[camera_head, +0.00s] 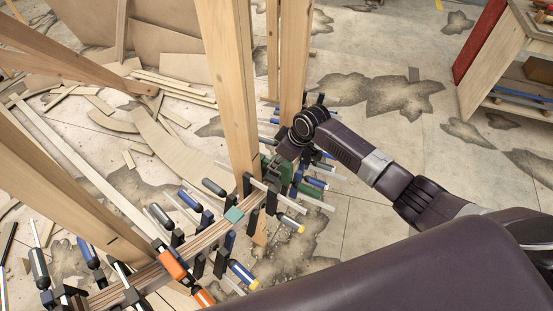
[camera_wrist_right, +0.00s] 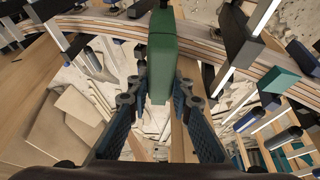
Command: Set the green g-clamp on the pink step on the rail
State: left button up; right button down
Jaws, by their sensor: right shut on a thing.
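The green g-clamp (camera_wrist_right: 162,60) is between the fingers of my right gripper (camera_wrist_right: 160,88) in the right wrist view, its long green body pointing up the picture. In the head view a green part of it (camera_head: 268,163) shows beside my right gripper (camera_head: 286,160), partly hidden among other clamps and the wrist. The rail (camera_head: 200,242) is a curved laminated strip with many clamps; it crosses the top of the right wrist view (camera_wrist_right: 205,46), behind the clamp. Whether they touch I cannot tell. I cannot make out a pink step. My left gripper is out of view.
A teal block (camera_head: 233,214) sits on the rail. Clamps with blue, black and orange handles (camera_head: 172,264) crowd the rail. A tall wooden post (camera_head: 230,90) stands close left of my right gripper. Plywood offcuts (camera_head: 165,140) lie on the floor; floor at right is open.

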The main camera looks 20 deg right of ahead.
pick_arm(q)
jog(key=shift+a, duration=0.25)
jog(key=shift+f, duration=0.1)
pick_arm(e)
jog(key=shift+f, duration=0.2)
pick_arm(q)
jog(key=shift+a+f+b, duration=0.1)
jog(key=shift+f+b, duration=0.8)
jog(key=shift+b, duration=0.15)
pick_arm(e)
jog(key=shift+f, duration=1.4)
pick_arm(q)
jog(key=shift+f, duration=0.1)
pick_arm(e)
jog(key=shift+f, duration=0.15)
pick_arm(q)
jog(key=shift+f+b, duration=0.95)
jog(key=shift+b, duration=0.15)
pick_arm(e)
jog(key=shift+f, duration=1.35)
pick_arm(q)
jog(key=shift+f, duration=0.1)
pick_arm(e)
jog(key=shift+f, duration=0.15)
jog(key=shift+f, duration=0.3)
